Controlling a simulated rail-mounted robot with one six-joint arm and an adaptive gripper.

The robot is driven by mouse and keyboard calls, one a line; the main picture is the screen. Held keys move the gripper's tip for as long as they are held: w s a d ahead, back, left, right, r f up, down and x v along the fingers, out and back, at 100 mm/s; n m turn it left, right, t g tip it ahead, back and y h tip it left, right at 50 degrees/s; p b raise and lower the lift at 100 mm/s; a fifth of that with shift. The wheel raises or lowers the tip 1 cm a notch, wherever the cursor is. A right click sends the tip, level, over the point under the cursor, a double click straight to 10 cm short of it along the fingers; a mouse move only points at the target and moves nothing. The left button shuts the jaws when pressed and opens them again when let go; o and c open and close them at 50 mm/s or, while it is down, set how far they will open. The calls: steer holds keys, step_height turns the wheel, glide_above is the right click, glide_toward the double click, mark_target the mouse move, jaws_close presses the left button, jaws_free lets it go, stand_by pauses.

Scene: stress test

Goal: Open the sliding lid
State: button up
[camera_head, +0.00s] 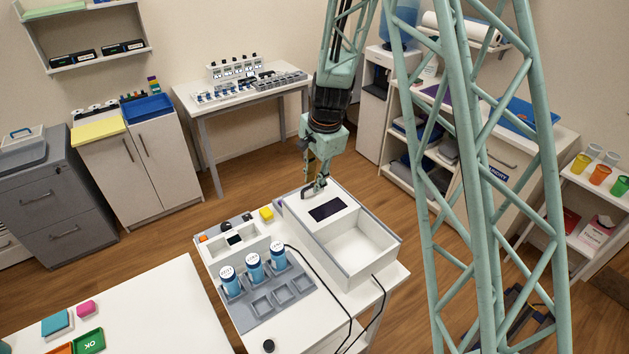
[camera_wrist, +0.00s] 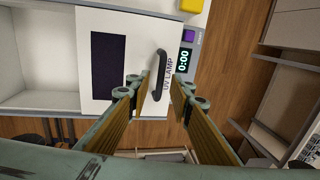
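The white box (camera_head: 368,270) on the white table has a sliding lid (camera_head: 310,208) with a dark window over its far part. The near part of the box is uncovered and looks empty. My gripper (camera_head: 313,178) is just above the handle end of the lid. In the wrist view my gripper (camera_wrist: 159,90) is open, its fingertips on either side of the handle's line. I cannot tell whether they touch it.
A grey rack (camera_head: 262,318) with several blue-labelled containers stands left of the box. A yellow block (camera_head: 267,213) sits near its far left corner. A display reading "0:00" (camera_wrist: 185,60) is beside the lid. Black cables run over the table's near right part.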

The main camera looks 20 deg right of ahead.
jaws_close()
steer(key=shift+s, duration=0.1)
steer(key=s+d+b, duration=0.2)
steer(key=s+b, duration=0.1)
steer(key=s, duration=0.4)
steer(key=s+d+b, duration=0.3)
steer(key=s, duration=0.4)
steer(key=shift+s, duration=0.1)
steer(key=shift+o, duration=0.2)
jaws_free()
steer(key=shift+r, duration=0.15)
step_height(320, 180, up, 12)
steer(key=s, duration=0.2)
steer(key=shift+d+f, duration=0.25)
steer(key=shift+d, duration=0.15)
stand_by(0.6)
steer(key=shift+s, duration=0.1)
stand_by(0.3)
